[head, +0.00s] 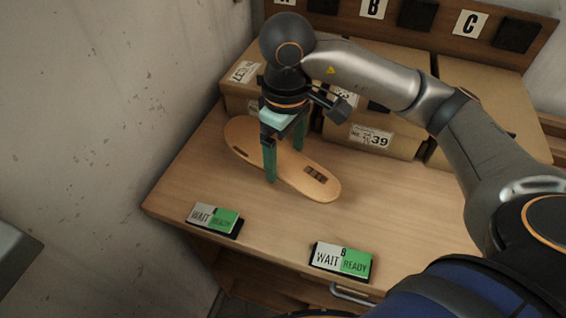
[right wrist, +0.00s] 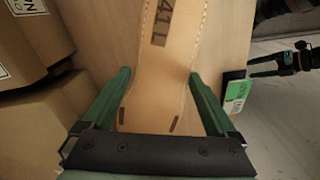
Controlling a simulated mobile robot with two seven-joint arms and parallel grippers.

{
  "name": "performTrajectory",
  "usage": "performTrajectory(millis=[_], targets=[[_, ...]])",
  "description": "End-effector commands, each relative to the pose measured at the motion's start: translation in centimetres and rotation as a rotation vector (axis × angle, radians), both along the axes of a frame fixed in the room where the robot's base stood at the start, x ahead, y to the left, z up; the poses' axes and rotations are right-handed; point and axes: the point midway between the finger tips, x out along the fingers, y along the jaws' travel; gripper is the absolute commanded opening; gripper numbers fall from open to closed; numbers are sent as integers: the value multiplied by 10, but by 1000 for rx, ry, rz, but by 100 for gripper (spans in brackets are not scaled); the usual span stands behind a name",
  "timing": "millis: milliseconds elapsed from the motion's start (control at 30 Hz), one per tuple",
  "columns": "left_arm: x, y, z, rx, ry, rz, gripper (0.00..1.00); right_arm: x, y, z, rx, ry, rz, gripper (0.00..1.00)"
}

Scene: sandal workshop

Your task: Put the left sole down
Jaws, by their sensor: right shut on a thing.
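The left sole (head: 318,186) is a long tan sole with dark markings, over the left part of the workbench top. In the right wrist view the sole (right wrist: 165,75) shows a "41 L" mark. My right gripper (head: 284,164) points down and is shut on the sole, one green finger along each long edge. I cannot tell whether the sole touches the bench or hangs just above it. My left gripper (right wrist: 268,68) shows small at the right edge of the right wrist view; its jaw opening is unclear.
The wooden bench (head: 190,180) carries two WAIT/READY signs, one at the front left (head: 213,219) and one at the front middle (head: 342,261). Cardboard boxes (head: 385,140) stand behind the sole, below a board lettered B and C. The bench right of the sole is clear.

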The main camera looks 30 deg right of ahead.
Motion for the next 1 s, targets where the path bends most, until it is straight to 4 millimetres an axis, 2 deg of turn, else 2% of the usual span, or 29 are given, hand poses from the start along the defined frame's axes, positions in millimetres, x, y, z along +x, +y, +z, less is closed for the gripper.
performTrajectory(millis=[100, 333, 633, 1000], targets=[[0, 0, 0, 0, 0, 0, 80, 8, 1, -11, 0, 3, -2, 18], [0, 0, 7, 0, 1, 0, 80, 8, 1, -38, 0, 1, -1, 18], [0, 0, 6, 0, 0, 0, 80, 8, 1, -41, 0, -1, -1, 18], [0, 0, -6, 0, 0, 0, 80, 8, 1, -49, -1, -3, -1, 18]])
